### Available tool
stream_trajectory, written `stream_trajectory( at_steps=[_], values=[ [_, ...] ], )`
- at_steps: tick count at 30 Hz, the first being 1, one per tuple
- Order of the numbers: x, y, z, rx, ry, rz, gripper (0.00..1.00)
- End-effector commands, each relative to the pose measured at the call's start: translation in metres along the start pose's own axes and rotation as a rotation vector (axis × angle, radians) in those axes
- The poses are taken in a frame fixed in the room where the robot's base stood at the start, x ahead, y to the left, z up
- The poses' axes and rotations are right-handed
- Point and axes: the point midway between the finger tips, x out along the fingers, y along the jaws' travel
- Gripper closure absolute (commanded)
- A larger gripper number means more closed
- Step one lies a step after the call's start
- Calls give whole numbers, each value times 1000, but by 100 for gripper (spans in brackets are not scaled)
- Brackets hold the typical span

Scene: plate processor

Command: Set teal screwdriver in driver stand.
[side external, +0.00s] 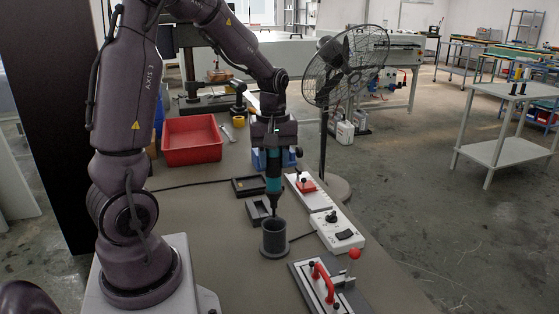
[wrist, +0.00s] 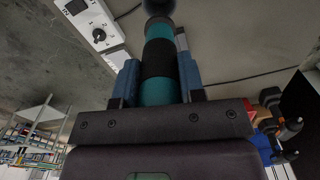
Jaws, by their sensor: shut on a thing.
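The teal screwdriver (side external: 273,180) has a teal and black body and hangs upright with its dark tip down. My gripper (side external: 273,150) is shut on its upper part. In the wrist view the screwdriver (wrist: 158,65) sits between the two blue fingers of my gripper (wrist: 158,82). The driver stand (side external: 274,240) is a dark grey round cup on the table. The tip is at or just above the stand's rim in the side view; I cannot tell whether it is inside. In the wrist view a dark round shape at the top edge is partly cut off.
A red bin (side external: 192,139) stands at the back left. White control boxes (side external: 336,230) and a fixture with a red handle (side external: 322,283) lie right of the stand. Small dark trays (side external: 248,187) sit behind it. A fan (side external: 345,68) stands beyond.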

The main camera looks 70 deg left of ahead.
Motion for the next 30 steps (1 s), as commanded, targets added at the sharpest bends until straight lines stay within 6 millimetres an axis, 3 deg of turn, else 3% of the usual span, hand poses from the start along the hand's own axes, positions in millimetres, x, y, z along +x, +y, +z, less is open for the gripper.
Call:
stream_trajectory(
  at_steps=[21,30],
  values=[
    [62,0,1,-5,-2,-2,92],
    [74,0,0,-4,0,0,92]
  ],
)
